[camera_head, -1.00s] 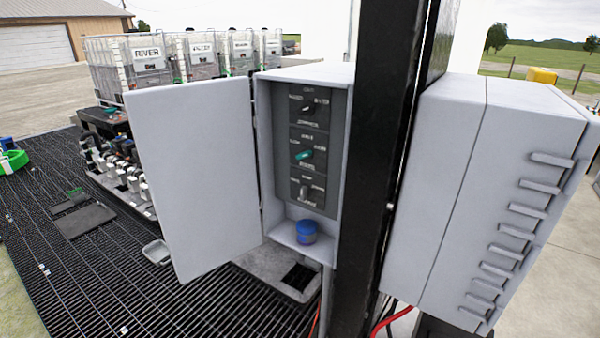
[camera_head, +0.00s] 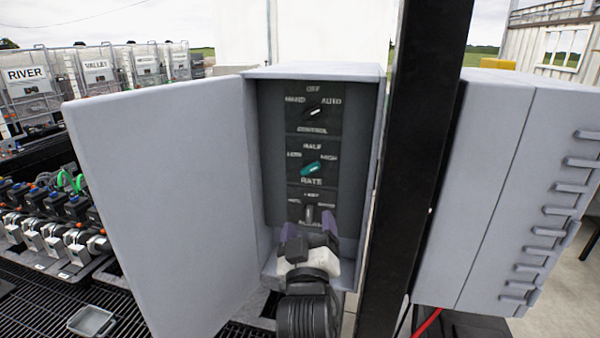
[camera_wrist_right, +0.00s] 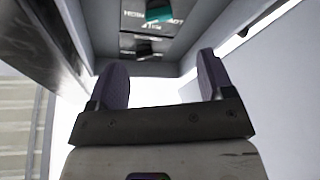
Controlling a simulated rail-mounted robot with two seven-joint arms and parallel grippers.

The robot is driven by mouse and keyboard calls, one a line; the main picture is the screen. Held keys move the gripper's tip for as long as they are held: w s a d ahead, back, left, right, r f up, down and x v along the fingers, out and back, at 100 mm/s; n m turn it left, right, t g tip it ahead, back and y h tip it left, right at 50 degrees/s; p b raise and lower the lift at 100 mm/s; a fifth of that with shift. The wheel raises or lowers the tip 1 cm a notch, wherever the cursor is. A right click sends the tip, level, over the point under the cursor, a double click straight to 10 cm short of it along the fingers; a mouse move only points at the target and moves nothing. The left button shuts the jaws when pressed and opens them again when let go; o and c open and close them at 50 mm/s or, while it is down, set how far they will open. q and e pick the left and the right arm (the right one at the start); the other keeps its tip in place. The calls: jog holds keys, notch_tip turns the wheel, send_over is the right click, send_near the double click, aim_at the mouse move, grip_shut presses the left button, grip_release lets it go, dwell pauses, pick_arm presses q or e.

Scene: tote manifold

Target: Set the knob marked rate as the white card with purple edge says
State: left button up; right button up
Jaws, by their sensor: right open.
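The rate knob (camera_head: 312,168) is teal, the middle of three knobs on the dark panel in the open box. HALF stands above it, a low mark to its left, HIGH to its right and RATE below. It is turned aslant, its right end raised toward HIGH; its exact setting is hard to tell. It also shows at the top of the right wrist view (camera_wrist_right: 158,14). My right gripper (camera_head: 311,230) is open and empty in front of the box, below the rate knob. Its purple fingers stand apart in the wrist view (camera_wrist_right: 162,65). No card with purple edge is visible.
The control knob (camera_head: 314,111) is above and a third knob (camera_head: 309,214) below. The box's door (camera_head: 165,200) stands open at left. A black post (camera_head: 415,140) and a grey cabinet (camera_head: 490,190) are at right. Labelled totes (camera_head: 28,95) stand behind at left.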

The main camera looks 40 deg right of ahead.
aim_at(310, 171)
jog(key=shift+n, duration=0.4)
jog(key=p+x, duration=0.1)
jog(key=x, duration=0.3)
jog(key=p+x, duration=0.1)
jog(key=x, duration=0.3)
jog(key=r+p+x, duration=0.1)
jog(key=p+x, duration=0.1)
jog(key=x, duration=0.2)
jog(key=shift+a+r, duration=0.1)
jog(key=shift+r, duration=0.05)
jog(key=shift+w+d+r, duration=0.15)
jog(key=shift+w+d, duration=0.25)
jog(key=shift+w, duration=0.15)
pick_arm(q)
notch_tip(310, 171, up, 4)
jog(key=shift+d+r, duration=0.15)
jog(key=shift+s+d, duration=0.1)
jog(key=shift+d, duration=0.05)
